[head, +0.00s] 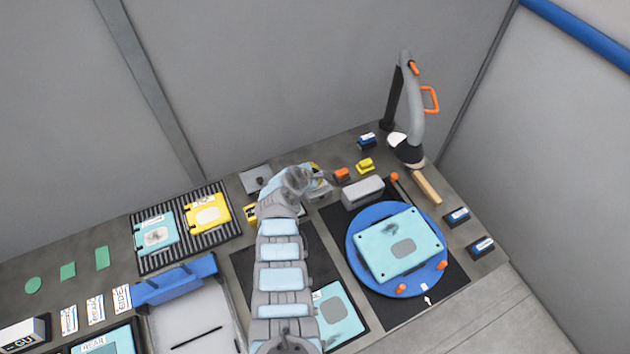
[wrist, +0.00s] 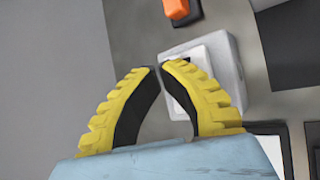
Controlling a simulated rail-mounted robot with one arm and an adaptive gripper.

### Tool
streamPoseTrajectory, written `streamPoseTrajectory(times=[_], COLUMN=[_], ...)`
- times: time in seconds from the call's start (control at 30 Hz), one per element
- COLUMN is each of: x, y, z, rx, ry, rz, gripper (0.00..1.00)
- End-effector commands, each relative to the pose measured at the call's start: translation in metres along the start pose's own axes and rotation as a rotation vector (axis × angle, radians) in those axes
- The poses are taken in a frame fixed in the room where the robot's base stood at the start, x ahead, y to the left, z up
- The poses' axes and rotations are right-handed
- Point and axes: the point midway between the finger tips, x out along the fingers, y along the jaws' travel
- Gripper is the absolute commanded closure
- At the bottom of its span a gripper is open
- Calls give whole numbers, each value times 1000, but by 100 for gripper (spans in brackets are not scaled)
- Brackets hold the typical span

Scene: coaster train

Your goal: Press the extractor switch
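A light grey box with a raised white plate (wrist: 188,75) lies just beyond my fingertips in the wrist view. It looks like the switch, but I see no readable label. In the head view this grey box (head: 319,191) is partly hidden by my wrist. My gripper (wrist: 160,66) has yellow ribbed fingers with black pads. Their tips come nearly together over the left edge of the box, with nothing between them. I cannot tell whether they touch it. In the head view my gripper (head: 314,168) is mostly hidden. The extractor arm (head: 411,105) stands at the back right.
An orange-topped block (head: 342,174), a yellow block (head: 365,165) and a long grey box (head: 362,192) stand close to the right. A blue turntable (head: 356,262) carries a light blue plate (head: 425,226). A striped rack (head: 147,264) with tiles lies left. The grey wall is behind.

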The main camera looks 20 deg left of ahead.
Motion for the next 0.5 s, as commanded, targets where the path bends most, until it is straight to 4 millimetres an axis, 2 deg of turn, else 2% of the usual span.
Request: streamPoseTrajectory(times=[0.5], x=[-26], y=[19], z=[18], rx=[-1], ry=[0], rz=[0], gripper=[100])
